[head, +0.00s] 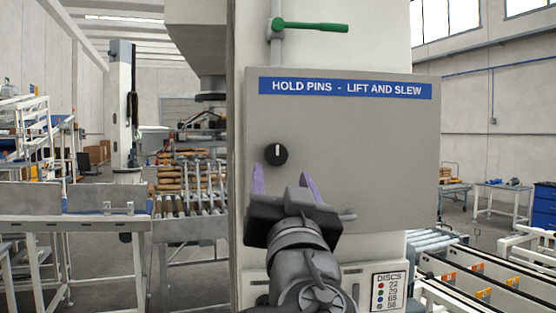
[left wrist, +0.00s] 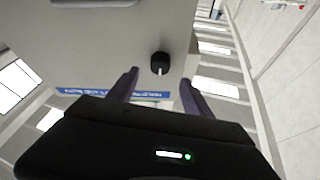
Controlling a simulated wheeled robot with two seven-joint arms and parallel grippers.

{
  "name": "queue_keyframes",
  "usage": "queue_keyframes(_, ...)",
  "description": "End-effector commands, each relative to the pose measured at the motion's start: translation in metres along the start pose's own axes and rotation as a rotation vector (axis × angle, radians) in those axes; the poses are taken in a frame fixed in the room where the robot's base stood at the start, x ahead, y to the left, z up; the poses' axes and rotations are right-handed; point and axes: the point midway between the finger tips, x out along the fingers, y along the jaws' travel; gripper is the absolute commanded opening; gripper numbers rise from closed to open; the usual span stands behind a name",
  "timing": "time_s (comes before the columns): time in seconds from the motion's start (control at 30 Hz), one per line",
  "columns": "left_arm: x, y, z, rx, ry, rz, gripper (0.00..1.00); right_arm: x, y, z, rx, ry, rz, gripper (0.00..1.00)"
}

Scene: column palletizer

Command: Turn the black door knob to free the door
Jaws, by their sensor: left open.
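The black door knob (head: 276,154) is a round knob with a white mark, on the left part of the grey door (head: 375,150). The mark stands upright in the head view. My left gripper (head: 281,180) is open, its two purple fingers apart, just below the knob in the head view. In the left wrist view the knob (left wrist: 160,63) shows beyond and between the open fingertips (left wrist: 158,80), with nothing between them. The knob appears apart from the fingers. The door looks flush on its column. My right gripper is not in view.
A blue sign (head: 345,88) runs along the door's top, and a green-handled lever (head: 310,26) sits above it. Roller conveyors (head: 190,205) stand left, and railed lanes (head: 480,280) lie at the lower right.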

Motion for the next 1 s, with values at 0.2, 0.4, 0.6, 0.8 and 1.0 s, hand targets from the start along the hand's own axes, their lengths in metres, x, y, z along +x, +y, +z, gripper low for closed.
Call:
queue_keyframes(0.2,0.028,-0.001,-0.003,0.002,-0.002,-0.001,0.58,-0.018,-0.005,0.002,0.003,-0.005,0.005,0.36)
queue_keyframes(0.4,0.059,-0.001,-0.004,0.002,-0.003,-0.001,0.58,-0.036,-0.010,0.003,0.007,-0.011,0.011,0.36)
queue_keyframes(0.6,0.074,0.000,-0.001,0.002,-0.001,0.001,0.58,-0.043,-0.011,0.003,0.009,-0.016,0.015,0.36)
queue_keyframes(0.8,0.075,0.000,0.001,0.001,-0.001,0.001,0.58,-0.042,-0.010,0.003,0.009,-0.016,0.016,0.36)
queue_keyframes(1.0,0.075,0.000,0.000,0.001,-0.001,0.001,0.48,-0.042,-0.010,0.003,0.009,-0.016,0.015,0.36)
